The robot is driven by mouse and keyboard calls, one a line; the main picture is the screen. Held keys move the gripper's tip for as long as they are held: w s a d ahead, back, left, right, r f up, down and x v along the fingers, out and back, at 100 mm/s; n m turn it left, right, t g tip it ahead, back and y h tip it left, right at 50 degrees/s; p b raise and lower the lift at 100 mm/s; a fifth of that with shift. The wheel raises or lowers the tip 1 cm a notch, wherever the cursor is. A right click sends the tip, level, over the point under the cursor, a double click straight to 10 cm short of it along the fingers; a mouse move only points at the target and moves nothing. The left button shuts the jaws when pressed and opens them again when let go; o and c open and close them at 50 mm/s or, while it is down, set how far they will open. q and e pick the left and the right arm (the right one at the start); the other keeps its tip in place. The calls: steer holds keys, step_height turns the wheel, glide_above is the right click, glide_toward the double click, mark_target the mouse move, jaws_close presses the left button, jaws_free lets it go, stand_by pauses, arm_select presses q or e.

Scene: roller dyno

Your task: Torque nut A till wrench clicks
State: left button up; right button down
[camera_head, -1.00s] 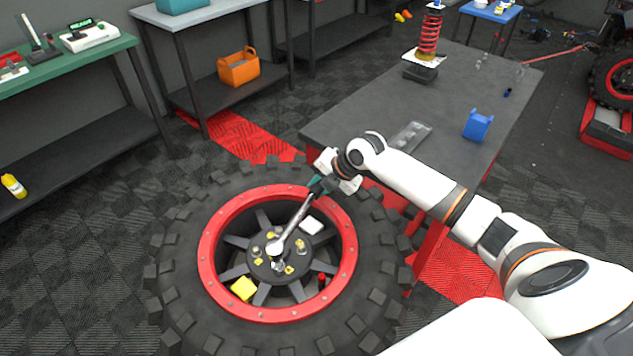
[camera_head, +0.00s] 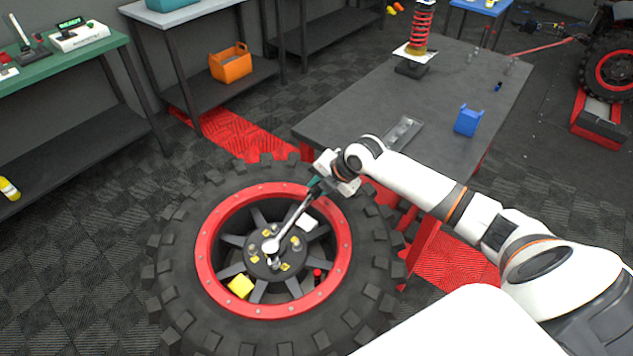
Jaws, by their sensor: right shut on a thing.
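A torque wrench (camera_head: 292,222) with a bright steel shaft and a dark green handle slants across the wheel. Its round head (camera_head: 270,246) sits over the hub (camera_head: 262,262), among several nuts with yellow marks; the nut under the head is hidden, and I cannot read which letter it has. My right gripper (camera_head: 318,187) is shut on the wrench handle, above the upper right part of the red rim. The big black tyre with its red rim (camera_head: 208,250) lies below. My left gripper is not in view.
A yellow block (camera_head: 240,286) and a white block (camera_head: 307,223) lie inside the rim. A dark table (camera_head: 350,115) with a blue holder (camera_head: 468,120) and a red spring (camera_head: 421,28) stands behind my right arm. Benches line the left; the floor at lower left is clear.

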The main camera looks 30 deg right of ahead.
steer(key=shift+s+d+r, duration=0.15)
steer(key=shift+d, duration=0.05)
stand_by(0.4)
steer(key=shift+s+d+m+h+p, duration=0.35)
steer(key=shift+s+m+p, duration=0.35)
steer(key=shift+p, duration=0.35)
steer(key=shift+s, duration=0.1)
steer(key=shift+s+d+m+t+h+p, duration=0.35)
steer(key=shift+s+p, duration=0.4)
steer(key=shift+p, duration=0.3)
steer(key=shift+s+d+m+h+p, duration=0.2)
steer(key=shift+s+m+p, duration=0.25)
steer(key=shift+s+p, duration=0.4)
steer(key=shift+s+d+m+h+p, duration=0.2)
steer(key=shift+s+m+p, duration=0.2)
steer(key=shift+s+p, duration=0.45)
stand_by(1.3)
steer(key=shift+w+a, duration=0.1)
steer(key=shift+w, duration=0.2)
steer(key=shift+w+a+n+y+b, duration=0.2)
steer(key=shift+w+n+y+b, duration=0.1)
steer(key=shift+w+n+b, duration=0.5)
steer(key=shift+w, duration=0.35)
